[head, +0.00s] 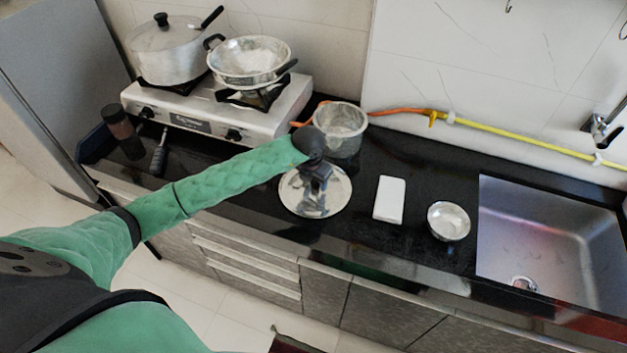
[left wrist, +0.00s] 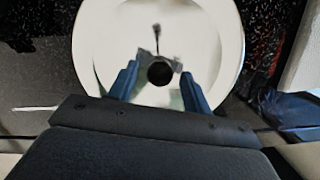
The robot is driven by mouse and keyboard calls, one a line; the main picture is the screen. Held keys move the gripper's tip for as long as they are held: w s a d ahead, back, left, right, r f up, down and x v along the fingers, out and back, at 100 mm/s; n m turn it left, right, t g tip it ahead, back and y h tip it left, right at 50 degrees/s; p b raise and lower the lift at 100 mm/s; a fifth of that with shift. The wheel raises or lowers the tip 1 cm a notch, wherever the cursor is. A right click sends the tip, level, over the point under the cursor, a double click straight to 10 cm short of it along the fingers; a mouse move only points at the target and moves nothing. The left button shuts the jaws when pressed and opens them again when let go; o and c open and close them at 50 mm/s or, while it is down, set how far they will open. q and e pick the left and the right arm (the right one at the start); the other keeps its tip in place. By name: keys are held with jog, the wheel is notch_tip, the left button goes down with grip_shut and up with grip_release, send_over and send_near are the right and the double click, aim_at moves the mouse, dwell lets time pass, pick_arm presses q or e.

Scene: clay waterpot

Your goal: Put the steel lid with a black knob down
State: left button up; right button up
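The round steel lid (head: 292,197) lies flat, apparently on the black counter, in front of a steel pot. In the left wrist view the lid (left wrist: 100,45) fills the upper middle, and its black knob (left wrist: 160,74) sits at its centre. My left gripper (head: 317,197) is right over the lid and hides its middle in the head view. In the left wrist view my left gripper (left wrist: 159,78) has its two blue fingers apart, one on each side of the knob, with a gap on both sides. My right gripper is not in view.
A steel pot (head: 342,132) stands just behind the lid. A white slab (head: 390,199) and a small steel bowl (head: 448,221) lie to the right, before the sink (head: 550,240). The stove (head: 215,120) holds a lidded pot (head: 170,55) and a pan (head: 248,60).

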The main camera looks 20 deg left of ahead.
aim_at(315, 182)
pick_arm(q)
jog(key=shift+r, duration=0.15)
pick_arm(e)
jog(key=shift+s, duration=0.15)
pick_arm(q)
jog(key=shift+r, duration=0.1)
jog(key=shift+s+r, duration=0.1)
jog(key=shift+r, duration=0.25)
jog(key=r, duration=0.1)
jog(key=r+b, duration=0.1)
jog(key=shift+s+r+b, duration=0.2)
jog(key=shift+r+b, duration=0.1)
jog(key=shift+r, duration=0.05)
notch_tip(315, 182, up, 8)
jog(key=s+b, duration=0.1)
jog(key=b, duration=0.2)
jog(key=shift+s+a+r, duration=0.15)
jog(key=shift+s+a, duration=0.05)
jog(key=shift+s, duration=0.1)
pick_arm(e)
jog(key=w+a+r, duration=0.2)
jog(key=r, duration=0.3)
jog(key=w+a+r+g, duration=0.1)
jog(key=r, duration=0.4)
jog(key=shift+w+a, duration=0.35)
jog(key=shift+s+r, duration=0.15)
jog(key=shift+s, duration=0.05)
